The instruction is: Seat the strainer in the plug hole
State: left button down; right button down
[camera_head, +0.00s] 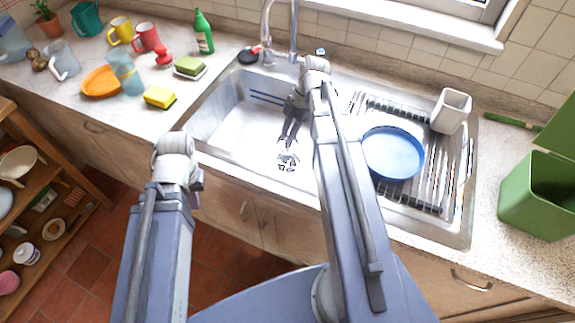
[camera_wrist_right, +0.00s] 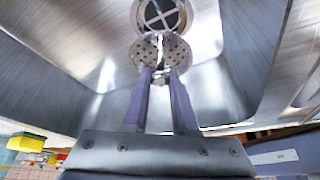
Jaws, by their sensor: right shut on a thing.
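The strainer (camera_wrist_right: 158,52) is a small round metal disc with holes and a knob in its middle. My right gripper (camera_wrist_right: 166,76) is shut on it by the knob. In the head view the strainer (camera_head: 288,157) and my right gripper (camera_head: 287,142) are low over the sink basin floor. The plug hole (camera_wrist_right: 161,14) is a dark round opening with a cross inside, just beyond the strainer in the wrist view. The strainer overlaps its near edge there; whether they touch I cannot tell. My left arm is at the front left; its gripper does not show.
The steel basin (camera_head: 226,127) is otherwise empty. A blue plate (camera_head: 393,153) and a white cup (camera_head: 450,111) stand on the drainer at right. The tap (camera_head: 293,30) rises behind. A green soap bottle (camera_head: 203,33) and sponges stand on the left counter. A green bin (camera_head: 540,195) is far right.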

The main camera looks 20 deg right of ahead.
jog(key=shift+w+f, duration=0.1)
jog(key=shift+f, duration=0.05)
notch_tip(320, 180, down, 10)
jog(key=b, duration=1)
jog(key=shift+f, duration=0.15)
jog(key=c, duration=0.7)
grip_release()
jog(key=s+p+v, duration=0.1)
jog(key=p+v, duration=1)
jog(key=v, duration=0.1)
jog(key=shift+w+r, duration=0.2)
jog(key=shift+w, duration=0.25)
